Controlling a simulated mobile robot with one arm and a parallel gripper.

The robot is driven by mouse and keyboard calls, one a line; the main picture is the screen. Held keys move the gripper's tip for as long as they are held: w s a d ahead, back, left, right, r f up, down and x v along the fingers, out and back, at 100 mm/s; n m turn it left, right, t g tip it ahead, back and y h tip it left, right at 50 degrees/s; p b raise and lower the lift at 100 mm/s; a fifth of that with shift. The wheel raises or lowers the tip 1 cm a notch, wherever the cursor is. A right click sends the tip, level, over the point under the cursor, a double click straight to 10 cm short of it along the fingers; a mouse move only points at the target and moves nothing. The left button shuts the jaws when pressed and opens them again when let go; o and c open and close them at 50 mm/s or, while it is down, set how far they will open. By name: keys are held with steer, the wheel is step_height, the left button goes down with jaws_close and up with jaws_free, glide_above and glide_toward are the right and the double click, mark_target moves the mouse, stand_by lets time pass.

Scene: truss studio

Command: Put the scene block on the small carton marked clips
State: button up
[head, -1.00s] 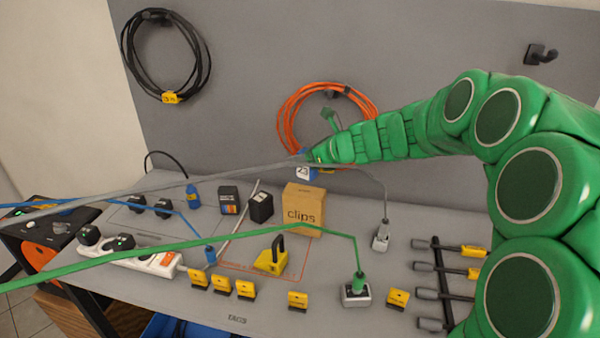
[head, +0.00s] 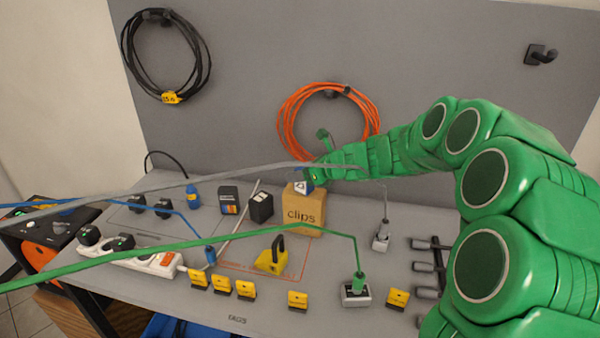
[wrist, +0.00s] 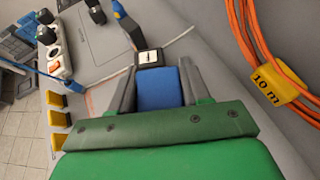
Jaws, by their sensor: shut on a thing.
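The scene block (head: 303,187) is small and blue with a white marked face. My gripper (head: 314,175) is shut on it. In the wrist view the blue block (wrist: 158,88) sits between the two grey fingers. The small tan carton marked clips (head: 303,217) stands upright on the bench. The block is at the carton's top, overlapping its upper edge in the head view. I cannot tell whether it touches. The carton is hidden in the wrist view.
A black box (head: 261,207) stands just left of the carton. A yellow padlock-like item (head: 271,260) lies in front. Grey, blue and green cables cross the bench. An orange cable coil (head: 290,115) hangs on the wall behind. A grey plug (head: 381,238) is to the right.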

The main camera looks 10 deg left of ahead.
steer(key=shift+f, duration=0.1)
steer(key=o, duration=1.1)
steer(key=shift+r, duration=0.2)
steer(key=v, duration=1.2)
steer(key=shift+s, duration=0.1)
